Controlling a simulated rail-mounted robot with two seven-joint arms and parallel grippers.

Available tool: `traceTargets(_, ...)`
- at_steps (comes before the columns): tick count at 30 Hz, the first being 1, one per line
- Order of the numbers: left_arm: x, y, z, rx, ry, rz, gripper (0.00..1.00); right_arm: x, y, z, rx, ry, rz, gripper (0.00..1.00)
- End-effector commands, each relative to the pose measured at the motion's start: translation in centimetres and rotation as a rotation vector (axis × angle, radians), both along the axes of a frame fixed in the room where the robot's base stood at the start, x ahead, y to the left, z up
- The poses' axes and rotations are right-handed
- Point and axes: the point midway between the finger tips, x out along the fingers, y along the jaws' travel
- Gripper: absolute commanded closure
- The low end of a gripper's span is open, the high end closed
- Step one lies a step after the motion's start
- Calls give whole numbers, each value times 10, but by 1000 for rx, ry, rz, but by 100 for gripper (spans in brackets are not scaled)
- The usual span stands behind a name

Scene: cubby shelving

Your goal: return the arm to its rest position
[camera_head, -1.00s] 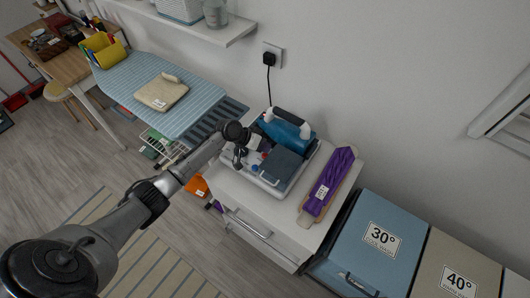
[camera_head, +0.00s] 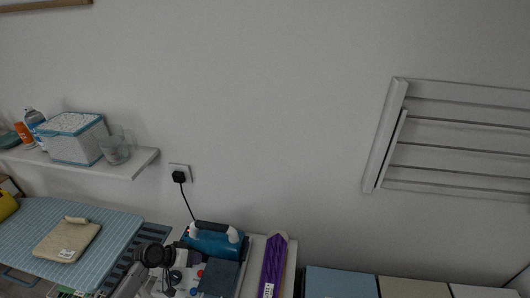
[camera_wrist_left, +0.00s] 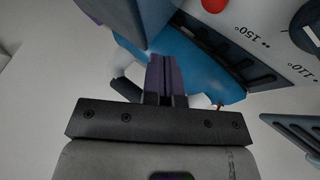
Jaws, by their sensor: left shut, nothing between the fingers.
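My left arm comes in from the bottom left of the head view. Its gripper (camera_head: 171,281) is low in the picture, just left of the blue iron (camera_head: 213,244) with its dark and white handle. In the left wrist view the two fingers (camera_wrist_left: 162,75) are pressed together with nothing between them. The iron's blue body (camera_wrist_left: 190,55) fills the background behind the fingertips. I cannot tell whether the gripper touches anything. My right gripper is in neither view.
A purple ironing sleeve board (camera_head: 273,262) lies right of the iron. A wall shelf (camera_head: 130,168) holds a box (camera_head: 75,143) and a glass jug (camera_head: 115,150). A drying rack (camera_head: 450,140) hangs at right.

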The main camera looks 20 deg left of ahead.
Motion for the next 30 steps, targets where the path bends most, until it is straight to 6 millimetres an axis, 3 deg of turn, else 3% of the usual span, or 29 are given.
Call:
traceTargets(4,-5,-1,-3,-4,41,-6,100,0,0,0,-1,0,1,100)
traceTargets(8,-15,5,-9,108,109,-39,100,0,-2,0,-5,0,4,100)
traceTargets(11,-18,5,10,258,102,-81,100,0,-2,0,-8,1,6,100)
traceTargets(17,-23,-18,82,580,-28,-111,100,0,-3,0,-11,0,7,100)
traceTargets(20,-46,-41,104,698,-93,-95,100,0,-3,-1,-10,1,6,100)
traceTargets(23,-87,-66,115,769,-142,-63,100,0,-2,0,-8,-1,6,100)
traceTargets(27,-161,-97,114,781,-168,-17,100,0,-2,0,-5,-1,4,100)
traceTargets(30,-209,-114,101,736,-139,-12,100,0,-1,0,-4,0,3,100)
